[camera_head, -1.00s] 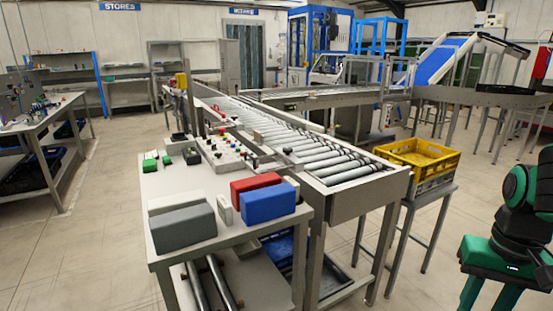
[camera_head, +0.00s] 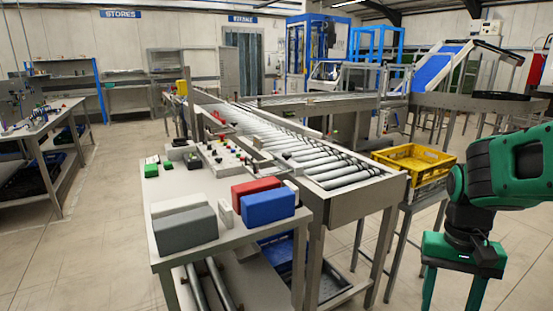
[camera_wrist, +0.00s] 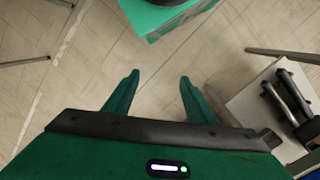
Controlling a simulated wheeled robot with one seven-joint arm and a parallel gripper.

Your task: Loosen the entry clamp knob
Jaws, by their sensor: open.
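The roller conveyor (camera_head: 337,200) runs from the near middle of the head view toward the back. Small dark and red knobs show along its side and on the control panel (camera_head: 225,155) beside it, but they are too small to tell which is the entry clamp knob. My gripper (camera_wrist: 155,85) shows in the wrist view with its two green fingers apart and nothing between them. It hangs over bare floor, away from the conveyor. In the head view my green arm is at the right edge, and the fingers are out of that picture.
A table (camera_head: 235,240) left of the conveyor carries a grey block (camera_head: 186,230), a red block (camera_head: 255,190) and a blue block (camera_head: 268,208). A yellow crate (camera_head: 415,160) stands on a stand right of the conveyor.

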